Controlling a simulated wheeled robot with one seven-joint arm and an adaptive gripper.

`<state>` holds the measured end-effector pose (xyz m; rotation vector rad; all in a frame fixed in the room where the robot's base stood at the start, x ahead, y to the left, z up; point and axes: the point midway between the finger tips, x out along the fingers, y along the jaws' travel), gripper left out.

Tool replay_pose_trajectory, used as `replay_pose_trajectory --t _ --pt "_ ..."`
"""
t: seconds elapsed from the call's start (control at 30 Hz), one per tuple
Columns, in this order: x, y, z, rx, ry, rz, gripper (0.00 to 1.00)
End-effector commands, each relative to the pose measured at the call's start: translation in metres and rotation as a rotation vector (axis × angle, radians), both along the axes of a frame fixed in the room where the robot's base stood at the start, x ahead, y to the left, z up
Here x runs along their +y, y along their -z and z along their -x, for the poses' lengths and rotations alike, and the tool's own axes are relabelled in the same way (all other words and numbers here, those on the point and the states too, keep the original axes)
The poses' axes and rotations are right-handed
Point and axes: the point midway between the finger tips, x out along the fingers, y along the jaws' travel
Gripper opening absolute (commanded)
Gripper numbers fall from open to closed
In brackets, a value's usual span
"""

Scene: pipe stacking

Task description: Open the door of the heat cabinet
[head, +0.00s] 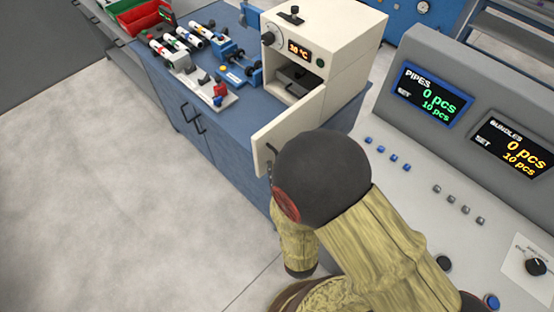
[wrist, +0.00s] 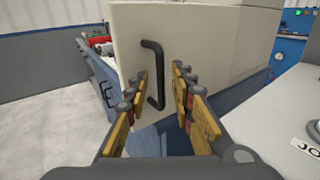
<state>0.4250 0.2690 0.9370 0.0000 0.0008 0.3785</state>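The heat cabinet (head: 340,45) is a cream box on the blue bench, with a dial and a lit temperature display. Its door (head: 290,130) stands swung out from the front, and the dark chamber (head: 295,82) shows behind it. The door also fills the middle of the wrist view (wrist: 200,40). Its black bar handle (wrist: 158,75) is upright on the door's face. My gripper (wrist: 160,88) is open, with its yellow-padded fingers apart on either side of the handle's lower part. I cannot tell whether a finger touches it. In the head view my arm hides most of the gripper.
A grey console (head: 420,180) with two counter displays and buttons stands close on the right. The floor (head: 110,190) at left is clear.

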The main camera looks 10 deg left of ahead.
Motion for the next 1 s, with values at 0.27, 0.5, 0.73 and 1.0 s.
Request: replay_pose_trajectory --t 0.27,0.5,0.73,1.0 --pt "-0.018 0.000 0.052 0.001 -0.007 0.002 0.24" --pt "-0.027 0.000 0.073 0.001 -0.004 0.001 0.24" --pt "-0.031 0.000 0.079 -0.001 -0.002 0.000 0.24" --pt "-0.031 0.000 0.078 -0.001 -0.001 0.000 0.24"
